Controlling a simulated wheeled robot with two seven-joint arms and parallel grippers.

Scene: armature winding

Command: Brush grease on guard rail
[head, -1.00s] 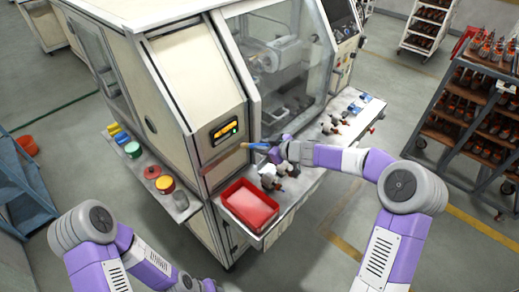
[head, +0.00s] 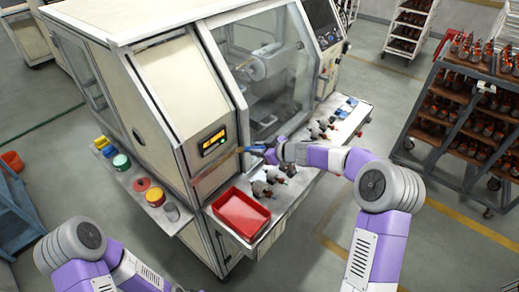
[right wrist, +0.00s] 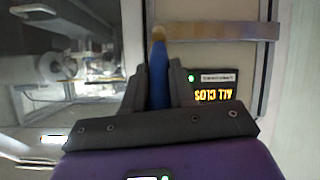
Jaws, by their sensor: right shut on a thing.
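My right gripper (head: 271,151) is shut on a brush with a blue handle (head: 257,149). The handle (right wrist: 159,85) shows between the two fingers in the right wrist view (right wrist: 158,90), with its tan tip pointing away from me. The guard rail (right wrist: 220,32) is a flat tan-grey bar across the machine front, above the lit display in that view. The brush tip is at the rail's left end there; I cannot tell whether it touches. In the head view, the rail (head: 217,168) runs below the display. My left arm shows at the lower left, its gripper outside the picture.
Coloured tins (head: 155,196) stand on the left side shelf. A rack of parts (head: 455,120) stands at right. The floor between is clear.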

